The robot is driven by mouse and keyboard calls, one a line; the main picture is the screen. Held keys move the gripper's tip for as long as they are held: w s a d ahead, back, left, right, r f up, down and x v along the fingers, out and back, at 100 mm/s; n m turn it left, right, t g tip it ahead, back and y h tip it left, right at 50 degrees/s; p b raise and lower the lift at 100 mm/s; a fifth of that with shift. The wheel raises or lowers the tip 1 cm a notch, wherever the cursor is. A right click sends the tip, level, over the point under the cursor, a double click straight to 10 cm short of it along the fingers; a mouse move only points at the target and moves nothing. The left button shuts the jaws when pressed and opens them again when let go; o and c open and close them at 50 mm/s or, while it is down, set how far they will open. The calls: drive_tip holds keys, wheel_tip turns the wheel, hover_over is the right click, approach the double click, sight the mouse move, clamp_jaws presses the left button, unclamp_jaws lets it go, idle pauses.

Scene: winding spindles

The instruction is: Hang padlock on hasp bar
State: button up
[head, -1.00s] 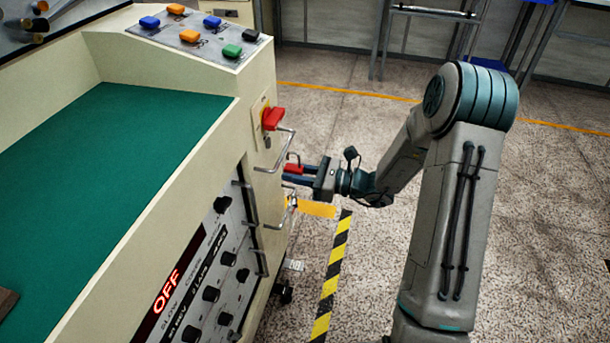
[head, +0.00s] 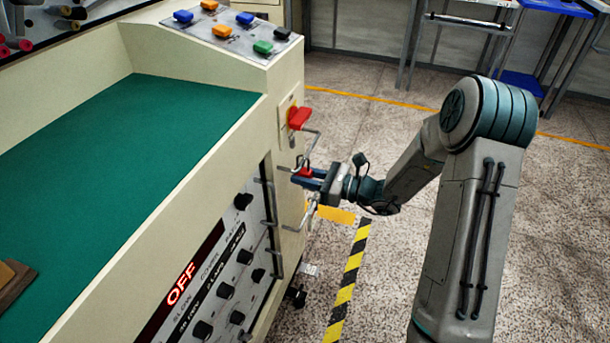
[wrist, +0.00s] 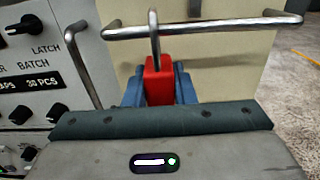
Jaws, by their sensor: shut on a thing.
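The red padlock (wrist: 159,82) is held upright between the blue fingers of my gripper (wrist: 158,92) in the wrist view. Its grey shackle (wrist: 153,38) points up, seen nearly edge-on, and crosses in front of the metal hasp bar (wrist: 215,29). Whether the shackle encloses the bar or only overlaps it, I cannot tell. In the head view my gripper (head: 308,178) is shut on the padlock (head: 304,172), just under the bar (head: 312,143) on the machine's end panel. The fingers partly hide the padlock body.
A red switch handle (head: 299,117) sits just above the bar. Metal handles (head: 270,202) flank the control panel (head: 222,275), which reads OFF. Another silver fitting (head: 312,209) is below my gripper.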

drive_tip(key=o, duration=1)
drive_tip(key=p+v, duration=0.3)
drive_tip(key=v, duration=1.1)
drive_tip(key=s+a+r+n+g+h+p, duration=0.35)
drive_tip(key=s+r+n+p, duration=0.3)
drive_tip(key=r, duration=0.25)
drive_tip(key=s+a+r+n+g+h+p, duration=0.2)
drive_tip(key=s+r+n+g+h+p, duration=0.35)
drive_tip(key=s+r, duration=0.3)
drive_tip(key=s+d+r+n+t+h+p, duration=0.1)
drive_tip(key=d+r+n+t+h+p, duration=0.1)
drive_tip(key=r, duration=0.3)
drive_tip(key=s+d+r+n+t+h+p, duration=0.1)
drive_tip(key=s+d+r+n+h+p, duration=0.1)
drive_tip(key=d+r+n+h+p, duration=0.1)
drive_tip(key=s+d+r+n+t+h+p, duration=0.2)
drive_tip(key=r+n+h+p, duration=0.1)
drive_tip(key=r, duration=0.6)
drive_tip(key=shift+s+d+n+t+p, duration=0.15)
drive_tip(key=shift+d+n+t+p, duration=0.2)
drive_tip(key=shift+n+p, duration=0.75)
